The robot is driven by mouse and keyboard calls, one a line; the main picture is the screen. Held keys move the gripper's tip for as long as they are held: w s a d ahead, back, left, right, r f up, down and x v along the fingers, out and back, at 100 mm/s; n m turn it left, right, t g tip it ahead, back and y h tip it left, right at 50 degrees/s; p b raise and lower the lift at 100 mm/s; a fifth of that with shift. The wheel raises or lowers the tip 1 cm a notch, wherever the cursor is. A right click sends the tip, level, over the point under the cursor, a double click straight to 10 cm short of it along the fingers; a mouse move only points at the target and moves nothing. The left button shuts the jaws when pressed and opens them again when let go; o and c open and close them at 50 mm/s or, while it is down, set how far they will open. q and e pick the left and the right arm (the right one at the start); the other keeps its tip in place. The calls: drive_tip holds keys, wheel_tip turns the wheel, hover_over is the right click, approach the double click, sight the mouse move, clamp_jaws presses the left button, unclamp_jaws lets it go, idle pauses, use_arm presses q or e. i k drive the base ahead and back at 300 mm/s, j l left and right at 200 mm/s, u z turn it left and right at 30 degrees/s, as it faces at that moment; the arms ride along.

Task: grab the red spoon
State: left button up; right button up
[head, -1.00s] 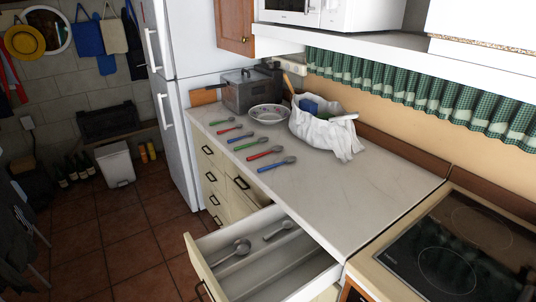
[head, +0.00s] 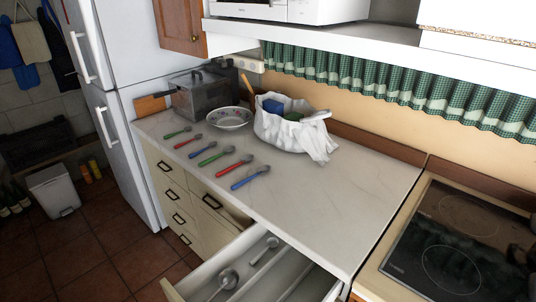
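Two red-handled spoons lie on the pale countertop in a row of several coloured spoons in the head view. The nearer red spoon (head: 233,166) lies between a green spoon (head: 214,153) and a blue spoon (head: 250,178). The farther red spoon (head: 188,141) lies between another green spoon (head: 177,132) and another blue spoon (head: 202,149). The spoons lie apart from each other. Neither of my grippers shows in the view.
An open drawer (head: 211,268) with metal utensils juts out below the counter (head: 330,205). A white bag (head: 285,133), a bowl (head: 229,118) and a dark pot (head: 196,95) stand behind the spoons. The stove (head: 462,250) is at right. The front right counter is clear.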

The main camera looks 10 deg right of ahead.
sight(248, 157)
drive_tip(key=i+j+z, duration=0.45)
drive_tip(key=j+z, duration=0.3)
drive_tip(key=i+j+z, duration=0.15)
drive_tip(key=j+z, duration=0.55)
drive_tip(key=j, duration=0.25)
drive_tip(key=j+z, duration=0.4)
drive_tip(key=i+j, duration=0.05)
drive_tip(key=j, duration=0.05)
